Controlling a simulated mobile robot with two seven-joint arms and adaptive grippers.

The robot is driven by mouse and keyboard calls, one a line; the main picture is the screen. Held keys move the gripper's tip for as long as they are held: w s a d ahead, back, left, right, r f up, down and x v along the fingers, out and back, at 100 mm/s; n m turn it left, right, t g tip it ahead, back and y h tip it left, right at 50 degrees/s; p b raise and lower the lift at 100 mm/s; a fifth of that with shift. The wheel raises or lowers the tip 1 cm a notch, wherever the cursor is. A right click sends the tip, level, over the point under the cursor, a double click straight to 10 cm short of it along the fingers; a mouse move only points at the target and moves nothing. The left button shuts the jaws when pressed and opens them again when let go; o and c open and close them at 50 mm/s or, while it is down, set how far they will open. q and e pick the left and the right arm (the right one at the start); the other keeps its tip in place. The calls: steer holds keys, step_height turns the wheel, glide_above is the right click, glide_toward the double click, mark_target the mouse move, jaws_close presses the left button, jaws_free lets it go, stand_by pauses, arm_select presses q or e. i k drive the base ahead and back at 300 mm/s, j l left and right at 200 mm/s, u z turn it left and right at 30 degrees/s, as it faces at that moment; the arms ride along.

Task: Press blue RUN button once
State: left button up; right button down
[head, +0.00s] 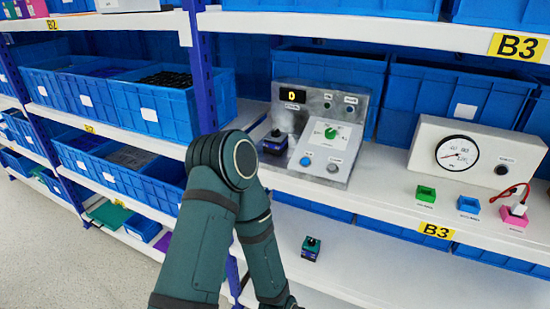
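The blue button (306,161) is on the lower left of the sloped face of a grey metal control panel (318,155) on the shelf. Its label is too small to read. A green rotary knob (331,133) sits above it, and a pale grey button (333,168) is to its right. A small display (291,95) at the panel's top left shows a yellow digit that looks like 0. One of my arms, seemingly the left, is folded in front of the shelf, left of the panel. Its hand end is cut off at the bottom edge. Nothing touches the blue button.
A dark blue and black device (275,142) stands at the panel's left edge. A white gauge box (475,152) and green (425,193), blue (468,204) and pink (513,216) blocks are to the right. A blue shelf post (203,75) stands left. Another small device (311,248) sits on the lower shelf.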

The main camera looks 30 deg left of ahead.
mark_target(305, 160)
steer(key=u, duration=0.7)
